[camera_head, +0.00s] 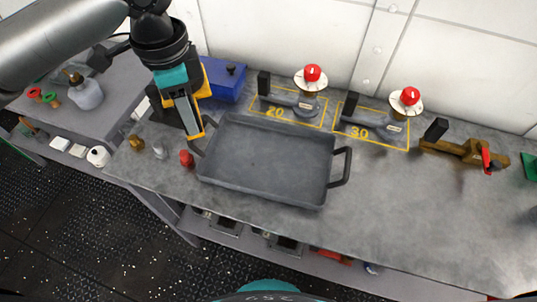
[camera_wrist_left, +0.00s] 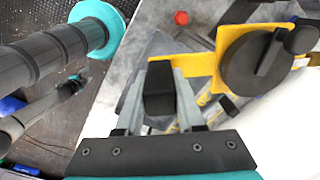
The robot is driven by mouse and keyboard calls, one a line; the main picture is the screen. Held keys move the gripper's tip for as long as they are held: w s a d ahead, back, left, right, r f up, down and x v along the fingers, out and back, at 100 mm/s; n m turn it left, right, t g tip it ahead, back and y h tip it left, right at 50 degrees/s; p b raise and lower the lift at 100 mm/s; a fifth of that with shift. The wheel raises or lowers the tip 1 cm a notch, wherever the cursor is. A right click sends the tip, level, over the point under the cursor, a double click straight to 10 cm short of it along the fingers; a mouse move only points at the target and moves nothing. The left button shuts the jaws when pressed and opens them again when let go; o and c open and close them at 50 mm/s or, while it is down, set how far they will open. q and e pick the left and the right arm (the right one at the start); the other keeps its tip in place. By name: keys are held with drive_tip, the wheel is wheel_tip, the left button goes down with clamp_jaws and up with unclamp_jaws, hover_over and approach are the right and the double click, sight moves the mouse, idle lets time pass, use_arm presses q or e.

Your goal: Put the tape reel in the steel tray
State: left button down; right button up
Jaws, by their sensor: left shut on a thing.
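The tape reel has a yellow frame (camera_head: 204,85) and a black disc with a crank, which shows best in the left wrist view (camera_wrist_left: 252,62). My left gripper (camera_head: 186,117) is shut on the reel's black grip (camera_wrist_left: 160,90) and points down. In the head view the gripper and reel are at the back left corner of the steel tray (camera_head: 262,190), and the gripper hides part of the reel. I cannot tell how high the reel is. The tray is dark grey, shallow and empty, with a handle at each end. My right gripper is not in view.
A blue box (camera_head: 224,79) stands behind the gripper. Red-knobbed devices (camera_head: 312,78) stand in yellow outlines behind the tray. Small brass, silver and red pieces (camera_head: 187,159) stand left of the tray. A brown tool (camera_head: 465,151) lies right; bench between is clear.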

use_arm(q)
drive_tip(key=m, duration=0.2)
drive_tip(key=r+m+p, duration=0.1)
drive_tip(key=w+m, duration=0.1)
drive_tip(key=m, duration=0.1)
drive_tip(key=shift+d+r+m, duration=0.2)
drive_tip(key=shift+d+m, duration=0.1)
drive_tip(key=f+m, duration=0.5)
drive_tip(key=f, duration=0.1)
drive_tip(key=w+d+f+m+p, duration=0.1)
drive_tip(key=f+m, duration=0.4)
drive_tip(key=f, duration=0.1)
drive_tip(key=f+m, duration=0.5)
drive_tip(key=f, duration=0.1)
drive_tip(key=shift+w+d, duration=0.3)
drive_tip(key=shift+w, duration=0.05)
drive_tip(key=shift+f, duration=0.15)
drive_tip(key=c, duration=0.5)
unclamp_jaws()
wheel_tip(320, 180, up, 12)
drive_tip(key=shift+r+p, duration=0.15)
drive_tip(key=shift+p, duration=0.9)
